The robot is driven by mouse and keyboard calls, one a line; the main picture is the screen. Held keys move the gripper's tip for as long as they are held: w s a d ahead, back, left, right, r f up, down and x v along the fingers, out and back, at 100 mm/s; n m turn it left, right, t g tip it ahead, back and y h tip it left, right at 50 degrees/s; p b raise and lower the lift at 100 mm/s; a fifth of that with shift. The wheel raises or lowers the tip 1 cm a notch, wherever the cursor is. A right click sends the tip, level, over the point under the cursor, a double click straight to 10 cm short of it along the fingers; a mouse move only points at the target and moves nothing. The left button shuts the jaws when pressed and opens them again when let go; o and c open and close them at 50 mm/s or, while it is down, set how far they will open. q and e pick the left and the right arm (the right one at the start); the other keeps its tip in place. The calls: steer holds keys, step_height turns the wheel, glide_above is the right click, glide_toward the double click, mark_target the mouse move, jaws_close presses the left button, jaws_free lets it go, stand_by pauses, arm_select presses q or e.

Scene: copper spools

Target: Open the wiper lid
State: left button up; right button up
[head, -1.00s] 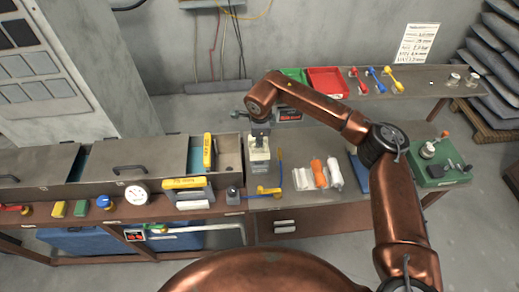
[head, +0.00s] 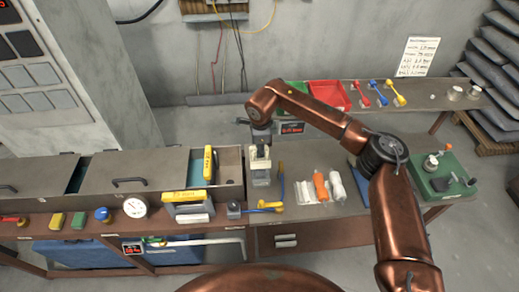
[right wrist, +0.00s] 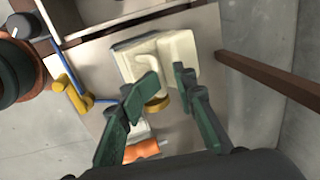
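A cream-white wiper container (head: 260,172) stands upright on the workbench, beside the open drawer box. In the right wrist view its cream top (right wrist: 177,50) shows, with a round gold-yellow part (right wrist: 156,104) at its near side. I cannot make out the lid's edge clearly. My right gripper (head: 261,139) is above the container, pointing down. In the right wrist view the dark green fingers of this gripper (right wrist: 166,76) are apart, with part of the cream container seen between them. I cannot tell whether they touch it. My left gripper is not in view.
A red tray (head: 328,97) is on the back bench. A green base with a device (head: 440,178) is at the right.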

steer(key=w+r+p, duration=0.3)
steer(key=r, duration=0.5)
steer(key=shift+w, duration=0.15)
stand_by(0.5)
steer(key=shift+r, duration=0.1)
step_height(320, 180, up, 12)
steer(key=s, duration=0.2)
steer(key=shift+s, duration=0.15)
stand_by(0.5)
steer(key=shift+f, duration=0.2)
